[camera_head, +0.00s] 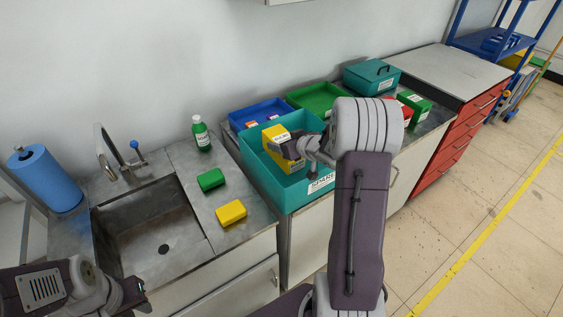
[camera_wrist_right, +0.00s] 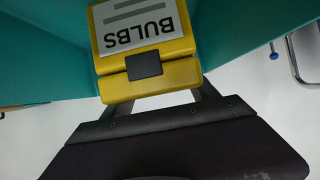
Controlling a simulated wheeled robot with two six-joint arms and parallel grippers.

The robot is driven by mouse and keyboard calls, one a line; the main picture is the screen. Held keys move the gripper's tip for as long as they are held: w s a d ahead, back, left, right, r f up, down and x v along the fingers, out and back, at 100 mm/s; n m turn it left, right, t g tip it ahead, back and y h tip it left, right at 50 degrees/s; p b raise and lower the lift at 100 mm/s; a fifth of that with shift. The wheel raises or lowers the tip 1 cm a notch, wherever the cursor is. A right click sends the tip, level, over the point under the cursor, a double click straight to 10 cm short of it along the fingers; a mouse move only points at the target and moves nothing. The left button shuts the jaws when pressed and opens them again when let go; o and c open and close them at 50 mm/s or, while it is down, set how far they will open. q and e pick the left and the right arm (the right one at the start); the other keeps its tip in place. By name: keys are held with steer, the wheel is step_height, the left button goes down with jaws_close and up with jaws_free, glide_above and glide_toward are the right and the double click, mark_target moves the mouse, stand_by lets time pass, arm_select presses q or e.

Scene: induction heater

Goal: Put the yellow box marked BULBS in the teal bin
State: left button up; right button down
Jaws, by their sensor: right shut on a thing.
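The yellow box (camera_head: 279,139) marked BULBS is upright within the walls of the teal bin (camera_head: 259,160) in the head view. My right gripper (camera_head: 292,150) is shut on it from the right side. I cannot tell whether the box touches the bin's floor. My left gripper (camera_head: 134,293) is at the lower left, in front of the sink, partly out of frame; its jaws are unclear.
A blue tray (camera_head: 243,111), a green tray (camera_head: 314,91) and a teal lidded box (camera_head: 366,80) stand behind the bin. A green bottle (camera_head: 201,134), a green block (camera_head: 211,179) and a yellow block (camera_head: 231,213) are left of it, beside the sink (camera_head: 150,225).

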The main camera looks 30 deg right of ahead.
mark_target(280, 158)
steer(key=shift+s+a+f, duration=0.2)
steer(key=shift+a+f, duration=0.1)
steer(key=shift+a, duration=0.3)
steer(key=shift+s+a, duration=0.3)
steer(key=shift+a, duration=0.1)
step_height(280, 158, down, 4)
steer(key=shift+r+b, duration=0.2)
steer(key=shift+b, duration=0.4)
steer(key=shift+w+d+f, duration=0.15)
steer(key=shift+f, duration=0.15)
steer(key=shift+r, duration=0.1)
steer(key=shift+f+b, duration=0.45)
steer(key=shift+f, duration=0.2)
steer(key=shift+c, duration=1.1)
jaws_free()
